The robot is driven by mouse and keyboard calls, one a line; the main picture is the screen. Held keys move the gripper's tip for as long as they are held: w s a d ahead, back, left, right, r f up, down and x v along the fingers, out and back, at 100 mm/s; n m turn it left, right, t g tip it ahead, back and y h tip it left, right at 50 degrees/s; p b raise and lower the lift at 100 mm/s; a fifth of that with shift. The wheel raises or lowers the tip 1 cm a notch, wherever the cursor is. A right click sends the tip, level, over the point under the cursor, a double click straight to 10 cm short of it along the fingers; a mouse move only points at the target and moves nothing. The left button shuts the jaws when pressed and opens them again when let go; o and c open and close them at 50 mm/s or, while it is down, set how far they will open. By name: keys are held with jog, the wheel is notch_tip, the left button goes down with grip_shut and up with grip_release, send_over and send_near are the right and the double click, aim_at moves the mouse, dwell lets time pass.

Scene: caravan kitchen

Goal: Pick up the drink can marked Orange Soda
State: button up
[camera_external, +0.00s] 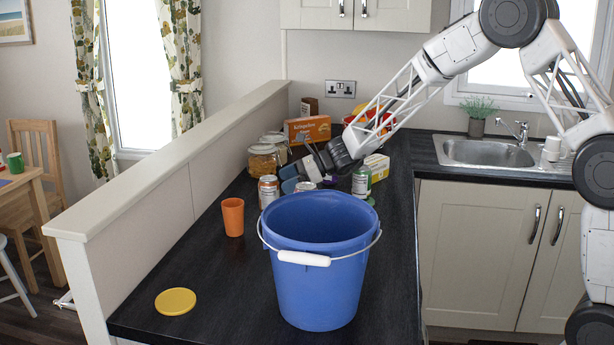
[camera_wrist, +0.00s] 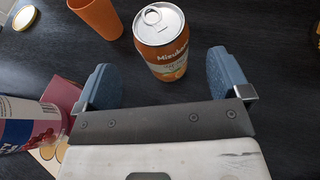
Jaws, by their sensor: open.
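An orange drink can (camera_wrist: 161,45) with a silver top stands upright in the wrist view, ahead of my fingers and roughly centred between them. Its label reads "Mizuk…"; the smaller flavour text is too small to read. A can (camera_external: 268,190) in front of the jars in the external view looks like the same one. My gripper (camera_external: 300,178) is open and empty, low over the worktop just right of that can. Its blue fingers also show in the wrist view (camera_wrist: 165,80). Other cans stand near it, one green and white (camera_external: 361,183).
A large blue bucket (camera_external: 318,270) stands in front of my gripper. An orange cup (camera_external: 233,218) is left of the can, also in the wrist view (camera_wrist: 97,17). Glass jars (camera_external: 264,160), boxes (camera_external: 308,130) and a low wall (camera_external: 180,165) lie behind and left. Worktop around a yellow disc (camera_external: 176,301) is clear.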

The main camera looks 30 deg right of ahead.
aim_at(269, 187)
jog(key=shift+w+a+f, duration=0.15)
jog(key=shift+w+a, duration=0.05)
jog(key=shift+a, duration=0.15)
jog(key=shift+x, duration=2.6)
jog(key=shift+w, duration=0.1)
jog(key=c, duration=1.2)
